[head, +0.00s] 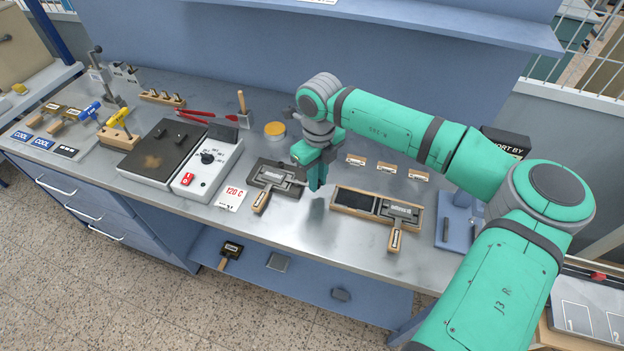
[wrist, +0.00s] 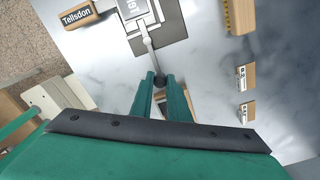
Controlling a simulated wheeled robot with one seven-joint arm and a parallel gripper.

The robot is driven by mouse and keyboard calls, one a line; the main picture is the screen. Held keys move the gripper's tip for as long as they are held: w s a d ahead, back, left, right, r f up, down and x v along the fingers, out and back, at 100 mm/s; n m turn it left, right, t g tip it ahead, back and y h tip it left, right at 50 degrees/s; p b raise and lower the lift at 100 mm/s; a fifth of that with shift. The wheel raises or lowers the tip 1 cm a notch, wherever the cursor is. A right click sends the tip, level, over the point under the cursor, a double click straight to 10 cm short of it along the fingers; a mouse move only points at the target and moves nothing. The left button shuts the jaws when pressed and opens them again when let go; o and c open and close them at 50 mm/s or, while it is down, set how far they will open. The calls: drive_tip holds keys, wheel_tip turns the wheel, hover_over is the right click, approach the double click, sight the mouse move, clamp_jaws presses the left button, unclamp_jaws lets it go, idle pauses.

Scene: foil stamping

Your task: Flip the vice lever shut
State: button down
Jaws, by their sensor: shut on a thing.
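My gripper (head: 318,186) is at the right side of the vice. In the wrist view its green fingers (wrist: 160,82) are shut on the lever at its knob.
A hotplate (head: 152,155) and a white control box (head: 205,165) stand to the left, with a "120 C" card (head: 232,198) in front. The bench's front edge is close.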

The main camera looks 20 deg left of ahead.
drive_tip(key=shift+w+r, duration=0.1)
drive_tip(key=shift+w, duration=0.1)
idle(0.4)
drive_tip(key=c, duration=1.7)
unclamp_jaws()
wheel_tip(320, 180, up, 11)
drive_tip(key=shift+s+d+f, duration=0.1)
drive_tip(key=shift+f, duration=0.05)
